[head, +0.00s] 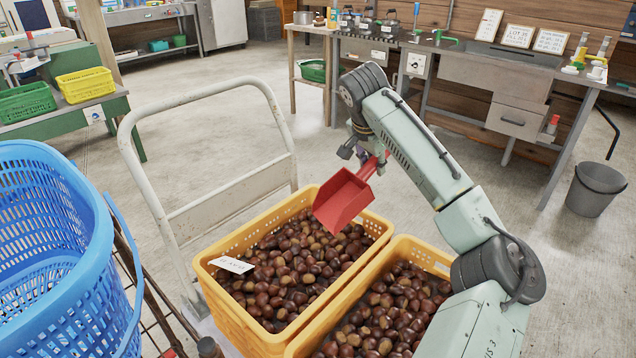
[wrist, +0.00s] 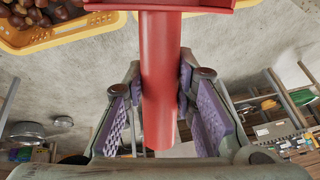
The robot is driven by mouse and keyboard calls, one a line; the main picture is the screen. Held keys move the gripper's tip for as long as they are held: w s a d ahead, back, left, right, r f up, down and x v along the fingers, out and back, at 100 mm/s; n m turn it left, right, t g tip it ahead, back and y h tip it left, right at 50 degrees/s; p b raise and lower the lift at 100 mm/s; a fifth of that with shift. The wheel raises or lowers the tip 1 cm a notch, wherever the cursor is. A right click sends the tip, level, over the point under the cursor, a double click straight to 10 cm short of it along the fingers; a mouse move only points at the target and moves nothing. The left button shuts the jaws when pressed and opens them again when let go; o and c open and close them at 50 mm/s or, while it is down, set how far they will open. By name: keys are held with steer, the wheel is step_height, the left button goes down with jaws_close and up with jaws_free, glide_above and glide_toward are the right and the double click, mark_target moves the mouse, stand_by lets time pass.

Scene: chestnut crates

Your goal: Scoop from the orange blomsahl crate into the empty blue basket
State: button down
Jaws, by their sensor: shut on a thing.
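My gripper (head: 364,156) is shut on the handle of a red scoop (head: 343,200). In the wrist view the red handle (wrist: 160,80) runs between the purple finger pads. The scoop hangs tilted over the back right part of an orange-yellow crate (head: 236,322) full of chestnuts. No chestnuts show in the visible part of the scoop. A white card (head: 232,265) lies on the chestnuts at this crate's left; its writing is too small to read. The blue basket (head: 60,250) stands at the left, cut by the frame; its bottom is hidden, and no contents show.
A second orange-yellow crate (head: 428,253) of chestnuts stands right beside the first, partly behind my arm. A pale metal trolley handle (head: 180,100) rises behind the crates. A workbench (head: 500,70) runs along the back. A grey bucket (head: 597,190) stands at the right on open floor.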

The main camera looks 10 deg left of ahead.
steer(key=w+a+f+n+b, duration=0.1)
steer(key=w+a+f, duration=0.1)
steer(key=a, duration=0.5)
steer(key=w+a+f+n+t+b, duration=0.1)
steer(key=w+a+f+n, duration=0.1)
steer(key=a, duration=0.5)
step_height(320, 180, down, 2)
steer(key=shift+w+f+t+y+b, duration=0.25)
steer(key=shift+w+t+y+b, duration=0.1)
steer(key=shift+w, duration=0.2)
steer(key=shift+a, duration=0.15)
